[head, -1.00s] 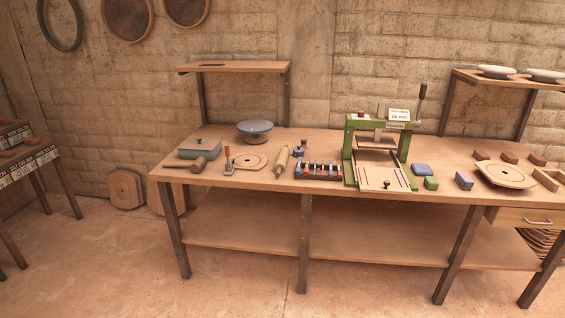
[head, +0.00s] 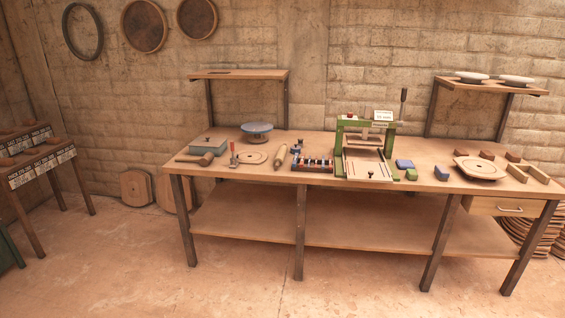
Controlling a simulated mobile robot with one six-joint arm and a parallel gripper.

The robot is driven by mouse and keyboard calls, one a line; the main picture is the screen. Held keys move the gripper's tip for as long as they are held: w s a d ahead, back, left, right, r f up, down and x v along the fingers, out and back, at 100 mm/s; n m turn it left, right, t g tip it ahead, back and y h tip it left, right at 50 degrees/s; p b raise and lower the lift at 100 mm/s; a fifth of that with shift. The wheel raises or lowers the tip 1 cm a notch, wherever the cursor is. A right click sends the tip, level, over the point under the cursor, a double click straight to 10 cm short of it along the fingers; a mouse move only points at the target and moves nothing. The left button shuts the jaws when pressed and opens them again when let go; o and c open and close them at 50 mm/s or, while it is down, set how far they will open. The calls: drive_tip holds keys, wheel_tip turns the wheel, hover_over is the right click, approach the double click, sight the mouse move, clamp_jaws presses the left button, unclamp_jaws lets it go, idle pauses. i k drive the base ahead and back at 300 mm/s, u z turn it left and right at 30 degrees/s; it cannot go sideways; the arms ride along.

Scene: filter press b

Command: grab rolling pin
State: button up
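The rolling pin (head: 282,155) is a small light-wood cylinder with thin handles. It lies on the long wooden workbench (head: 225,171), pointing roughly from the front edge toward the wall. A round wooden disc (head: 253,157) lies to its left, and a rack with several dark and coloured pieces (head: 313,165) is close on its right. Small blue pieces (head: 297,148) sit just behind it to the right. Nothing covers the rolling pin. My gripper is not in view.
A green press (head: 367,150) stands right of the rack. A mallet (head: 197,159), a red-handled tool (head: 233,153) and a blue-grey bowl on a stand (head: 256,130) are to the left. A raised shelf (head: 238,75) stands behind. The floor (head: 240,285) in front is clear.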

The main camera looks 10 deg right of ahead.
sight(278, 161)
drive_tip(key=k, duration=0.6)
drive_tip(key=u, duration=0.45)
drive_tip(key=i, duration=0.95)
drive_tip(key=u, duration=0.65)
drive_tip(key=i, duration=2.2)
drive_tip(key=z, duration=0.4)
